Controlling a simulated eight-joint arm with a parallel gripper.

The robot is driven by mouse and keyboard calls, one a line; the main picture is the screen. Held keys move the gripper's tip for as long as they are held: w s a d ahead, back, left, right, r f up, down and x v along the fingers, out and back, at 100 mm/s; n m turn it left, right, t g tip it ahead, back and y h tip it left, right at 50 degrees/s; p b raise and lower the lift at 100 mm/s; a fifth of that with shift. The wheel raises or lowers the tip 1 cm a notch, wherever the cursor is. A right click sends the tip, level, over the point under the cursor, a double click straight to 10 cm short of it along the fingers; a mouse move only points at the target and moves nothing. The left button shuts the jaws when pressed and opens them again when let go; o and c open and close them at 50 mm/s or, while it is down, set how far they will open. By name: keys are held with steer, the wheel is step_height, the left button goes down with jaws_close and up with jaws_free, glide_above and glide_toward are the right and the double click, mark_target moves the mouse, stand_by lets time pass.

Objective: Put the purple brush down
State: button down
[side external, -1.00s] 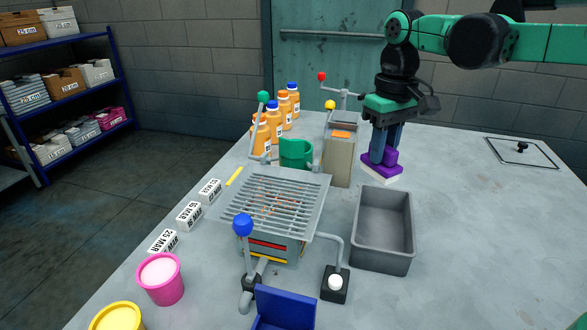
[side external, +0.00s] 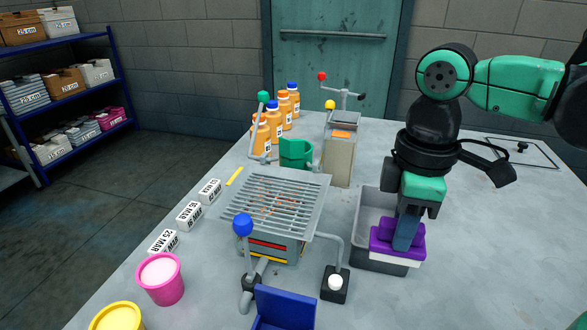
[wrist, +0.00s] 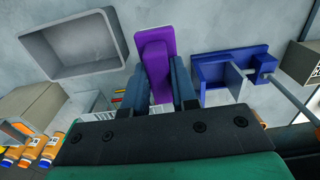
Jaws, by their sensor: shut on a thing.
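The purple brush (side external: 384,241), with white bristles underneath, is held in my gripper (side external: 406,235). In the side external view it overlaps the front of the grey bin (side external: 366,212) and hides part of it. In the wrist view the brush (wrist: 155,60) sits between the two fingers of my gripper (wrist: 160,85), with the grey bin (wrist: 52,60) to its left and apart from it. The gripper is shut on the brush. How high the brush is above the table is hard to tell.
The slatted grill (side external: 270,200) stands left of the bin, with a blue-knobbed lever (side external: 243,225). A black button box (side external: 335,284) and a blue fixture (side external: 285,308) stand at the front. The table to the right (side external: 500,250) is clear.

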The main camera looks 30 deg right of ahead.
step_height(320, 180, down, 14)
steer(key=shift+r, duration=0.25)
stand_by(0.4)
steer(key=shift+f, duration=0.1)
steer(key=c, duration=0.7)
jaws_free()
step_height(320, 180, up, 12)
steer(key=shift+f, duration=0.1)
steer(key=w+d+m+t, duration=0.4)
steer(key=d+m+t, duration=0.3)
steer(key=d+m, duration=0.1)
steer(key=shift+w+d+f+m, duration=0.25)
steer(key=shift+w+f+m, duration=0.05)
steer(key=shift+m, duration=0.2)
